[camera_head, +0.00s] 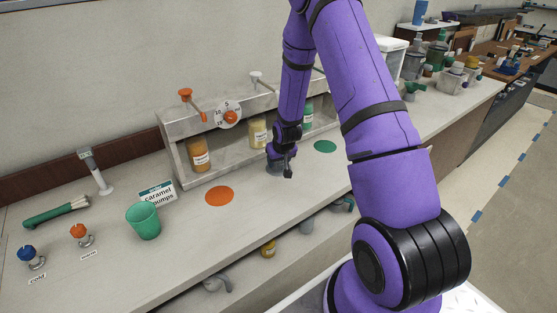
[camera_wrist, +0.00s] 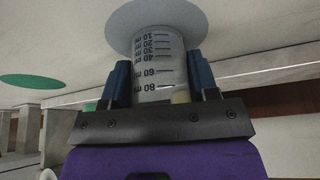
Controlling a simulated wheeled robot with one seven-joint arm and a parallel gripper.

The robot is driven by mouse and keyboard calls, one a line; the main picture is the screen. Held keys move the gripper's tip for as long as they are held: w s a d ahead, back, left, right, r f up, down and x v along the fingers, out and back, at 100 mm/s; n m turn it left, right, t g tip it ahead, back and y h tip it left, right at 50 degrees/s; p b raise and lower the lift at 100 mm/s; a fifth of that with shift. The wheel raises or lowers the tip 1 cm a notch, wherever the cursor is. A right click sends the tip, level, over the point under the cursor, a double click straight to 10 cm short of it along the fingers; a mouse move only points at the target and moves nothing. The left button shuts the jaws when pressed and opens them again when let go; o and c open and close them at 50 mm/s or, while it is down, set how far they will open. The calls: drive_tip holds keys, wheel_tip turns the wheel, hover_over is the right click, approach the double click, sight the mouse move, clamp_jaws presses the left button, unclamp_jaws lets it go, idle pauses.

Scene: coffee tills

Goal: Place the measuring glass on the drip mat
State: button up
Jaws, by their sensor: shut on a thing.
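The measuring glass (camera_wrist: 158,62) is clear with dark millilitre marks. In the wrist view it stands between the two blue fingers of my gripper (camera_wrist: 160,85), which is shut on it. A pale grey disc (camera_wrist: 122,22) shows around the glass's far end; I cannot tell whether this is the drip mat or the glass's foot, or whether it touches the counter. In the head view my gripper (camera_head: 284,170) is low over the counter in front of the pump rack, between an orange disc (camera_head: 219,196) and a green disc (camera_head: 325,146). The glass is mostly hidden there.
The metal pump rack (camera_head: 185,122) with several bottles stands close behind my gripper. A green cup (camera_head: 144,222), a caramel pumps sign (camera_head: 157,193) and two knobs stand to the left. Shelf items sit below the counter's front edge.

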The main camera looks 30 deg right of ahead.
drive_tip(key=o, duration=0.9)
drive_tip(key=shift+f, duration=0.1)
drive_tip(key=s+a+r, duration=0.3)
drive_tip(key=s+r, duration=0.2)
drive_tip(key=r, duration=0.6)
drive_tip(key=s+a+r+n, duration=0.1)
drive_tip(key=s+a+r, duration=0.3)
drive_tip(key=r, duration=0.6)
drive_tip(key=s+a+r, duration=0.2)
drive_tip(key=s+r, duration=0.4)
drive_tip(key=r, duration=0.5)
drive_tip(key=shift+n+t+y, duration=0.3)
drive_tip(key=shift+n+y, duration=0.2)
drive_tip(key=shift+n, duration=0.2)
drive_tip(key=shift+s+a+r, duration=1.05)
drive_tip(key=shift+s+r, duration=0.55)
drive_tip(key=shift+s, duration=1.65)
drive_tip(key=shift+s+a+r, duration=1.1)
drive_tip(key=shift+s+r, duration=0.55)
drive_tip(key=shift+s, duration=1.6)
drive_tip(key=shift+s+a+r, duration=1.05)
drive_tip(key=shift+s+r, duration=0.55)
drive_tip(key=shift+s, duration=1.65)
